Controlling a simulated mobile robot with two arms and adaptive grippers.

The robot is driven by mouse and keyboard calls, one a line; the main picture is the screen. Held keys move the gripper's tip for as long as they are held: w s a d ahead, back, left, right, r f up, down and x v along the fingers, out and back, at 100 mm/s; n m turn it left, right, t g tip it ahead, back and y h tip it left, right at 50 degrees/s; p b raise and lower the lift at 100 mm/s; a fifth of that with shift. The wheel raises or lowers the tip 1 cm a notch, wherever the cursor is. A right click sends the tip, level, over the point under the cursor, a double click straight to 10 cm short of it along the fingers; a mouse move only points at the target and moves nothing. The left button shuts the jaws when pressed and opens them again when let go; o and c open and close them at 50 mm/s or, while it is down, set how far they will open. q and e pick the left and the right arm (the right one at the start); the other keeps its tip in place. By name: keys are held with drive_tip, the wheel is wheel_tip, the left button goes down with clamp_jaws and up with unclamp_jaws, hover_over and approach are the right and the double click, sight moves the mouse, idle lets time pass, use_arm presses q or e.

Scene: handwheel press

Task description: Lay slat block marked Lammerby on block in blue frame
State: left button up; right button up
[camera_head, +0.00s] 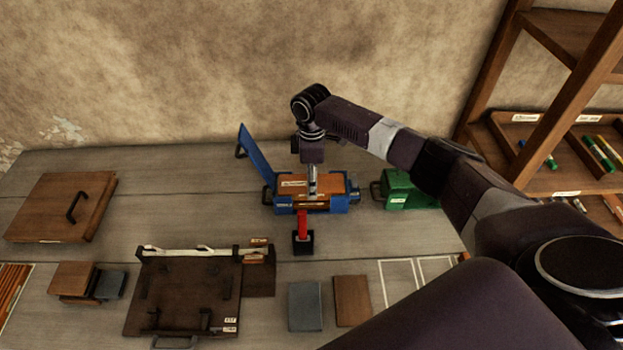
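A blue frame (341,208) stands at the back middle of the table, its blue lid (258,157) swung up at the left. An orange-brown wooden block (333,182) with a pale label lies in the frame; the label is too small to read. A second label shows lower on the front, so I cannot tell whether one block or two are stacked there. My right gripper (312,190) points down at the block's top, at or just above it. Its fingers are too small to show whether they are open or hold anything. My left gripper is not in view.
A red-handled tool with a black foot (303,243) stands before the frame, a green box (408,192) right of it. A dark board with rails (180,295), stacked blocks (73,279), grey (305,306) and brown (352,300) plates lie in front. A shelf (540,170) stands right.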

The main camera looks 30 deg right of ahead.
drive_tip(key=shift+w+f, duration=0.1)
drive_tip(key=shift+f, duration=0.2)
idle(0.6)
drive_tip(key=shift+p, duration=0.35)
idle(0.3)
drive_tip(key=o, duration=1.5)
drive_tip(key=shift+c, duration=0.2)
drive_tip(key=shift+o, duration=0.2)
drive_tip(key=o, duration=0.4)
drive_tip(key=shift+c, duration=0.2)
drive_tip(key=shift+r, duration=0.1)
